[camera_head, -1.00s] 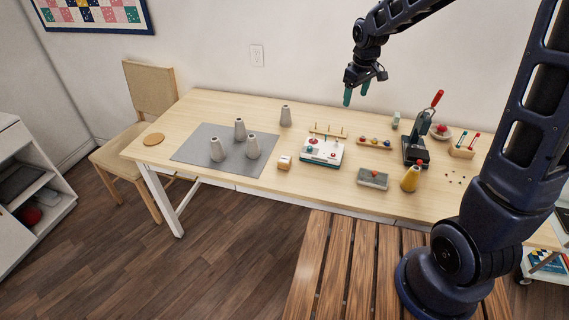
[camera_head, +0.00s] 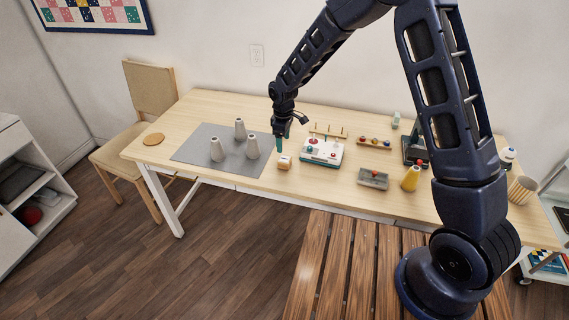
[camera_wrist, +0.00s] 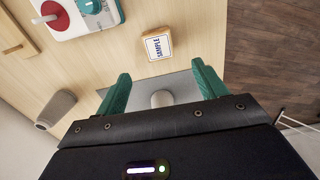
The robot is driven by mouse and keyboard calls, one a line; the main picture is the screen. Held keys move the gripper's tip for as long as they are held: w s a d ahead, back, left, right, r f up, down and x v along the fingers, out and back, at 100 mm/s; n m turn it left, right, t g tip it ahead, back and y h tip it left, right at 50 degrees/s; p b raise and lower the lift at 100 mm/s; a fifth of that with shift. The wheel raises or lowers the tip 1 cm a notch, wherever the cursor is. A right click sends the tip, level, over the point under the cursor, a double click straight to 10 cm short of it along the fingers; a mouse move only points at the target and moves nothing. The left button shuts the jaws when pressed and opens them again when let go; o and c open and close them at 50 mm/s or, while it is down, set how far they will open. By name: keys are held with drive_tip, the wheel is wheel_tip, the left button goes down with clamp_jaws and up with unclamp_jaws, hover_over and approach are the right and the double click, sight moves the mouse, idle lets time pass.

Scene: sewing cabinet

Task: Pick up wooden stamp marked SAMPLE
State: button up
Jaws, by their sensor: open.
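The wooden stamp (camera_head: 284,162) is a small light-wood block near the front of the table, between the grey mat and a white device. In the wrist view the stamp (camera_wrist: 158,43) shows a white label reading SAMPLE in blue and lies ahead of my fingers. My gripper (camera_head: 281,143) hangs over the table just above and behind the stamp. In the wrist view my gripper (camera_wrist: 160,88) has its two green fingers spread apart with nothing held between them. The stamp appears apart from both fingers.
The white device (camera_head: 322,151) with red and teal knobs stands just right of the stamp. A grey tray (camera_head: 373,179) and yellow cone (camera_head: 411,178) are further right.

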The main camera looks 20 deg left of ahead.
sight(285, 159)
drive_tip(key=f, duration=1)
drive_tip(key=shift+w+d+f, duration=0.1)
drive_tip(key=shift+d+f, duration=0.15)
drive_tip(key=c, duration=1.1)
drive_tip(key=shift+r, duration=0.15)
